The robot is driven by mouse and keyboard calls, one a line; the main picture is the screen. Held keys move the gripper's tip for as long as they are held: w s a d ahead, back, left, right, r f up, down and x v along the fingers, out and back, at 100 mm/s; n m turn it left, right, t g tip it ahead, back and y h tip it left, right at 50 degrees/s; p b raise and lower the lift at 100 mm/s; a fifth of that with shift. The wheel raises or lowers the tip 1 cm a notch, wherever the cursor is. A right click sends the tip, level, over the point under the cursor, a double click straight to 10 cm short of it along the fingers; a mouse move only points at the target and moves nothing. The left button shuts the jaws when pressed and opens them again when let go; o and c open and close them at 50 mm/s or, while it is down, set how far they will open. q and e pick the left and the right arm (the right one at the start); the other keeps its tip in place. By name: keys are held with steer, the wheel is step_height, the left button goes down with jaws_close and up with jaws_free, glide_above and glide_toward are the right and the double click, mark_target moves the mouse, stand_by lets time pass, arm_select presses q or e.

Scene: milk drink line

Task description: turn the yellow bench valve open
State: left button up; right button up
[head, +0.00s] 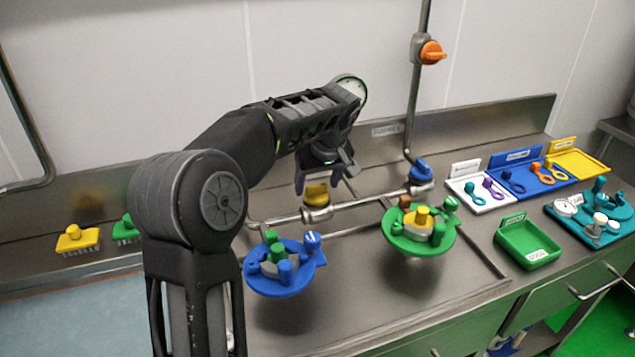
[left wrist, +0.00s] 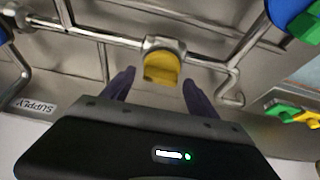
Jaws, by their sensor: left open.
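The yellow valve (head: 317,194) sits on a metal pipe that runs along the back of the steel bench. Its yellow handle (left wrist: 162,68) also shows in the left wrist view, on a metal valve body. My left gripper (head: 324,180) is over the valve from above and behind, its fingers spread. In the left wrist view the purple fingers of my left gripper (left wrist: 158,77) stand on either side of the handle, with a gap visible on each side. Whether a finger touches the handle I cannot tell. My right gripper is not in view.
A blue fixture (head: 285,285) and a green fixture (head: 420,245) stand in front of the pipe. A blue valve (head: 420,171) is on the pipe to the right; an orange valve (head: 431,52) is on the upright pipe. Trays and a green bin (head: 527,243) fill the right side.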

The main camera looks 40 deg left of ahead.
arm_select(q)
steer(key=v, duration=0.8)
steer(key=shift+w+f, duration=0.1)
stand_by(0.3)
